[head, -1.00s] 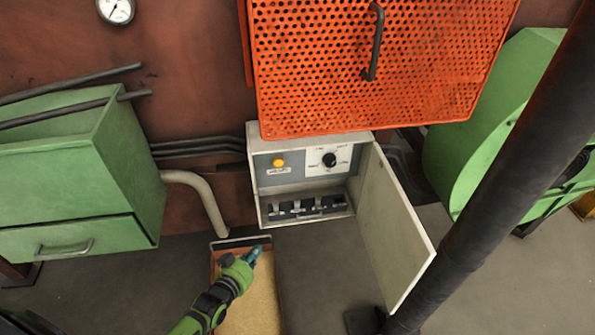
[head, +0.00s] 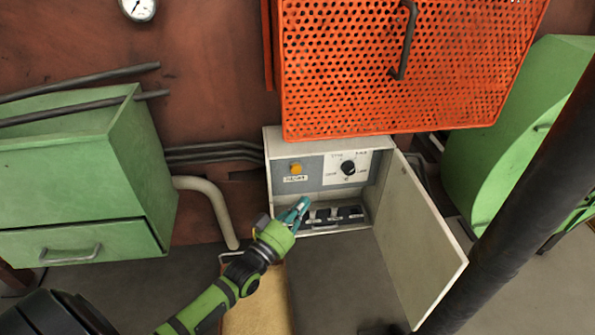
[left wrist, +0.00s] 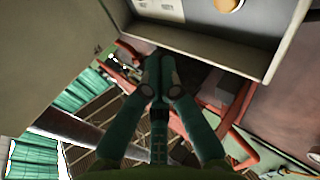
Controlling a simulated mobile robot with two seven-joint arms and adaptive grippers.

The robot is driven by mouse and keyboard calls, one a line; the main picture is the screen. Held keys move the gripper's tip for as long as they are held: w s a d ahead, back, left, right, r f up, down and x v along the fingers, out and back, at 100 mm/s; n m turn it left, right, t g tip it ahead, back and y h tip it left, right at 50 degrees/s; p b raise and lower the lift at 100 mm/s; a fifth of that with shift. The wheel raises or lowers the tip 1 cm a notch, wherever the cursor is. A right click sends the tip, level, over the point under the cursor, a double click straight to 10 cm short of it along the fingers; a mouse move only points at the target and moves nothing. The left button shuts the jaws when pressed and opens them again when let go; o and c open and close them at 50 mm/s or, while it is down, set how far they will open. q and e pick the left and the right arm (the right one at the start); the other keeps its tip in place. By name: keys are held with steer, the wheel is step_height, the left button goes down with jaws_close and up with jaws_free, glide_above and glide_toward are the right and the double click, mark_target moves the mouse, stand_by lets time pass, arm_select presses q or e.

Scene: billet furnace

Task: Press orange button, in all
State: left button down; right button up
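The orange button (head: 295,169) sits on the upper left of the grey panel in an open control box (head: 383,142). In the left wrist view the orange button (left wrist: 229,4) is at the top edge, partly cut off. My left gripper (head: 297,208) is in front of the box's lower left part, below the button and apart from it. In the left wrist view my left gripper (left wrist: 158,64) has its fingertips together, with nothing between them. My right gripper is not in view.
A black rotary knob (head: 347,168) is right of the button, with several switches (head: 333,216) below. The box door (head: 420,235) hangs open to the right. An orange perforated cover (head: 400,75) overhangs the box. A green cabinet (head: 80,175) stands left, and a dark pole (head: 510,210) right.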

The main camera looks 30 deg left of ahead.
mark_target(296, 169)
arm_select(q)
steer(key=shift+w+a+b, duration=0.9)
steer(key=shift+w+b, duration=0.05)
steer(key=shift+w, duration=0.2)
steer(key=shift+w+a+b, duration=0.85)
steer(key=shift+w+b, duration=0.1)
steer(key=shift+w, duration=0.25)
steer(key=shift+w+a+b, duration=0.9)
steer(key=shift+w+b, duration=0.05)
steer(key=shift+w, duration=0.2)
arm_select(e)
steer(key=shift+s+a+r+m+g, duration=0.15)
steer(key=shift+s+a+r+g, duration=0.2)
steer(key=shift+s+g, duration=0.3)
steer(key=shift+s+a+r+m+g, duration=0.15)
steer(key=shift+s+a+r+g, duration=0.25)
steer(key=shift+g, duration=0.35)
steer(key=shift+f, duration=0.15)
arm_select(q)
steer(key=shift+w+a, duration=0.25)
steer(key=shift+w, duration=0.1)
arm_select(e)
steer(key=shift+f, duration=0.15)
